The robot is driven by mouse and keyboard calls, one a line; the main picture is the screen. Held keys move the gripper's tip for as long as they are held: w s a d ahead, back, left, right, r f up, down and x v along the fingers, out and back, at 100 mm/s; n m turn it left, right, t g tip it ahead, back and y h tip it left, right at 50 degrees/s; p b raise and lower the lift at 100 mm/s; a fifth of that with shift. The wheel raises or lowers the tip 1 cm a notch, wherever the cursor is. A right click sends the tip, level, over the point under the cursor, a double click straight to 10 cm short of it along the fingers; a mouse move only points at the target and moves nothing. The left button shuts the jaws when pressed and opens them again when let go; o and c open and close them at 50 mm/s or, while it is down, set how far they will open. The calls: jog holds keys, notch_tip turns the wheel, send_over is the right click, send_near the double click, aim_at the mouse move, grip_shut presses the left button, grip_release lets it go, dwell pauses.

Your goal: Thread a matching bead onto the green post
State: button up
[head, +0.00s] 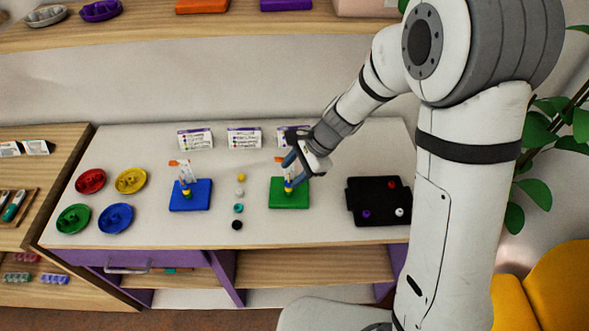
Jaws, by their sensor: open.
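The green board (290,199) stands right of centre on the white table, its post partly hidden by my gripper (291,172). My gripper is open, with its blue-grey fingers around or just in front of the upper post. A small blue and yellow spot shows low on this post; I cannot tell its beads apart. The blue board (180,205) to the left bears a post with yellow and blue beads (187,192). Between the boards lie a yellow bead (241,178), a whitish bead (240,192), a teal bead (238,208) and a black bead (237,225).
A black tray (370,212) at right holds red, purple and white beads. Red (90,181), yellow (131,181), green (73,219) and blue (115,218) dishes stand at left. Small cards (244,138) stand along the back. The front middle of the table is clear.

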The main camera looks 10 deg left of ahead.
jog(key=shift+r, duration=0.1)
jog(key=v, duration=0.7)
jog(key=shift+d+r, duration=0.2)
jog(key=shift+d, duration=0.05)
jog(key=shift+w, duration=0.1)
jog(key=s+d+r+n+t+h, duration=0.2)
jog(key=s+d+r+n, duration=0.3)
jog(key=d, duration=0.6)
notch_tip(320, 180, up, 2)
jog(key=shift+s+d, duration=0.15)
jog(key=shift+s, duration=0.6)
jog(key=s+d+r+n+t+h, duration=0.1)
jog(key=s+d, duration=0.2)
jog(key=s+d+r+n+h, duration=0.1)
jog(key=s+d+n, duration=0.1)
jog(key=d, duration=0.2)
jog(key=s+d+n+t+h, duration=0.1)
jog(key=s+d+n, duration=0.1)
jog(key=s+d, duration=0.1)
jog(key=shift+s+d+r+t+h, duration=0.3)
jog(key=shift+r+h, duration=0.1)
